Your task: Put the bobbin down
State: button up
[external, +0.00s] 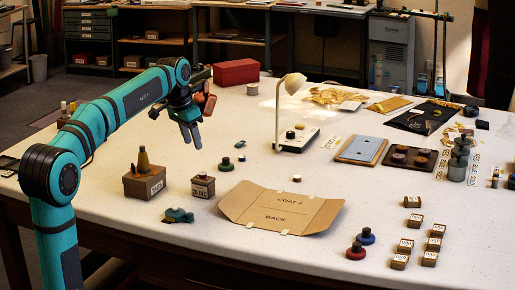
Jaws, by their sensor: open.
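My gripper (190,136) is above the left part of the white table (300,180), fingers pointing down. It is open, and I see nothing held between its fingers. Several small spool-like pieces stand on the table, and I cannot tell which one is the bobbin. A dark green one (226,164) stands below and to the right of my gripper, apart from it. A blue one (365,236) and a red one (356,251) stand close together near the front right.
A flat cardboard pattern (281,209) lies at the front middle. Labelled blocks (145,184) and (203,187) stand below my gripper. A teal piece (178,216) lies near the front edge. A lamp (291,85) stands mid-table; a red box (236,73) is behind.

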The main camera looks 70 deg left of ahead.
jog(key=shift+v, duration=1)
jog(key=d+r+m+t+y, duration=0.15)
jog(key=d+t, duration=0.45)
jog(key=d, duration=1.7)
jog(key=s+d+f+m+t+h, duration=0.1)
jog(key=s+d+f+t+h, duration=0.1)
jog(key=s+d+t, duration=0.6)
jog(key=s+d, duration=0.6)
jog(key=d, duration=0.4)
jog(key=shift+d+f+m, duration=0.2)
jog(key=shift+f+m, duration=0.05)
jog(key=shift+m, duration=0.1)
jog(key=shift+s, duration=0.15)
